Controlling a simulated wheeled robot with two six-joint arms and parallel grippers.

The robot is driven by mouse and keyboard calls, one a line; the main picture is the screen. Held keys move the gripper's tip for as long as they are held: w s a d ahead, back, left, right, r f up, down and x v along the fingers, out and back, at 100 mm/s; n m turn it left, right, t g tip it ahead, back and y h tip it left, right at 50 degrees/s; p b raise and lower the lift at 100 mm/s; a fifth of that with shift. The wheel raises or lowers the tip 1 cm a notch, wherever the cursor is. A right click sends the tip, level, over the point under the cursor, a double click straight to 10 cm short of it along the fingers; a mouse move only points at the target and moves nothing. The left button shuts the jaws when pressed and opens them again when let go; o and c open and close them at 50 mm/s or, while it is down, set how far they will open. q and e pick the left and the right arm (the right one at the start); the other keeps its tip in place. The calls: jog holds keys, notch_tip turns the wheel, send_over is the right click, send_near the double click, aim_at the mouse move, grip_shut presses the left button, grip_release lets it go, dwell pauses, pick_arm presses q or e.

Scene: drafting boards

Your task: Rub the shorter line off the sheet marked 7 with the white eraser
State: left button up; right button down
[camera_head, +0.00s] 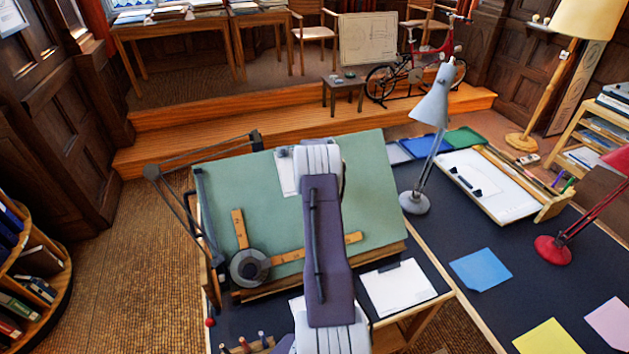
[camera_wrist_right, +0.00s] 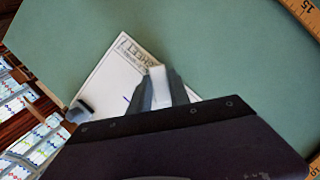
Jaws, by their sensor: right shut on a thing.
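The sheet marked 7 (camera_wrist_right: 113,72) lies on the green drafting board (camera_wrist_right: 215,45). In the head view a white sheet (camera_head: 286,174) shows at the board's top edge, partly covered by my arm. In the wrist view a short piece of blue line shows left of my fingers; the other marks are hidden behind the gripper. My right gripper (camera_wrist_right: 160,92) is shut on the white eraser (camera_wrist_right: 158,78), whose end points at the sheet. I cannot tell whether the eraser touches the paper. My left gripper is not in view.
A dark clip (camera_wrist_right: 80,111) sits at the sheet's edge. A wooden ruler with a round head (camera_head: 250,268) lies across the lower board. The board's right part is clear.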

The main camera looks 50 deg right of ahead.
jog(key=shift+s+d+r+p, duration=0.1)
jog(key=shift+s+d+p, duration=0.25)
jog(key=shift+d+p, duration=0.45)
jog(key=shift+s+d+r+p, duration=0.1)
jog(key=shift+s+d+p, duration=0.25)
jog(key=shift+p, duration=0.75)
jog(key=shift+s+d+p, duration=0.15)
jog(key=shift+d+p, duration=0.15)
jog(key=shift+s+d+f, duration=0.15)
jog(key=shift+d+f, duration=0.1)
jog(key=shift+f, duration=0.05)
jog(key=shift+a+r, duration=0.1)
jog(key=shift+s+a+r, duration=0.1)
jog(key=shift+s+r, duration=0.15)
jog(key=s+r, duration=0.1)
jog(key=s+a+r, duration=0.1)
jog(key=s+a+r+b, duration=0.1)
jog(key=shift+r, duration=0.3)
